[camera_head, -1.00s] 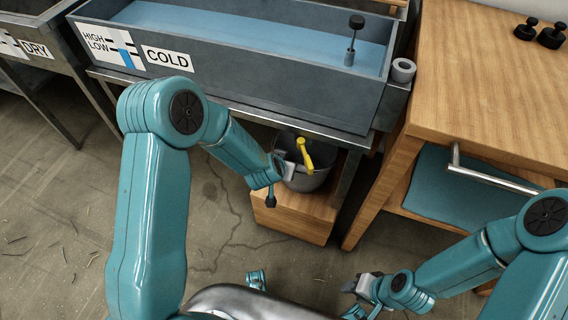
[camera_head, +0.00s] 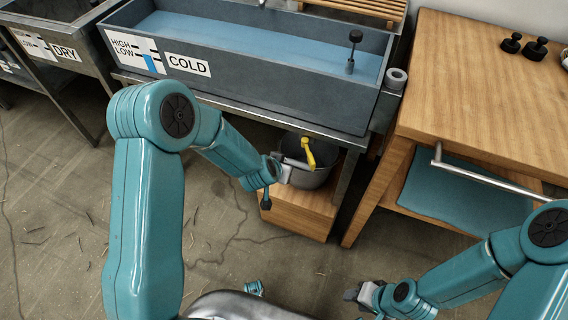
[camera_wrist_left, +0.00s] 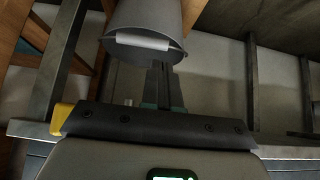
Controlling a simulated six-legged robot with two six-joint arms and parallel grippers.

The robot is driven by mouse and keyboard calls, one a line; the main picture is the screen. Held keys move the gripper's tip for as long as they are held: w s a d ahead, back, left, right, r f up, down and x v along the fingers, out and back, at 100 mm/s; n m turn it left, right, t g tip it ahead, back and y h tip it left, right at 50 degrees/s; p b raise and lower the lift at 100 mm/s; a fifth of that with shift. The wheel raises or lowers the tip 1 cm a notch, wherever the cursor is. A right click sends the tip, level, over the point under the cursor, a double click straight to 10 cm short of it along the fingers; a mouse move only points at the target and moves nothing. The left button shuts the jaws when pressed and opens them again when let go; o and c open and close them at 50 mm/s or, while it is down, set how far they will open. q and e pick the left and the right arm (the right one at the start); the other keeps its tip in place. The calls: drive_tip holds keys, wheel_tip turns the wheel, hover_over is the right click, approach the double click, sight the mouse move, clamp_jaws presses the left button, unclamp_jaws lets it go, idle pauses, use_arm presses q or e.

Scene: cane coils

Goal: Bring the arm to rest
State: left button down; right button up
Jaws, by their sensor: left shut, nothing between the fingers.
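My left arm (camera_head: 150,190) comes in from the left and bends forward at its elbow. My left gripper (camera_head: 284,170) is in front of the trough stand, close to a grey bucket (camera_head: 318,176) with a yellow-handled tool (camera_head: 308,152) at its rim. In the left wrist view the shut, empty fingers (camera_wrist_left: 161,80) point toward the bucket (camera_wrist_left: 143,22); contact cannot be told. My right gripper (camera_head: 362,293) is low at the bottom right, over the floor, and its finger state is unclear.
A grey trough labelled COLD (camera_head: 186,65) holds blue water and stands behind the left arm. A wooden bench (camera_head: 480,95) with a metal rail (camera_head: 490,180) is at the right. The bucket stands on a wooden box (camera_head: 297,214). Open floor (camera_head: 50,200) lies left.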

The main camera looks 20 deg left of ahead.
use_arm(q)
drive_tip(key=s+d+f+n+g+h, duration=0.1)
drive_tip(key=s+d+f+g, duration=0.15)
drive_tip(key=s, duration=0.65)
drive_tip(key=s+d+f+g+h, duration=0.2)
drive_tip(key=s+f, duration=0.2)
drive_tip(key=s, duration=0.5)
drive_tip(key=s+d+f+n+g+h, duration=0.1)
drive_tip(key=s+d+f+g, duration=0.15)
drive_tip(key=s, duration=0.65)
wheel_tip(320, 180, up, 15)
drive_tip(key=p, duration=1.5)
drive_tip(key=shift+w+a, duration=0.35)
use_arm(e)
wheel_tip(320, 180, up, 15)
drive_tip(key=shift+s, duration=0.15)
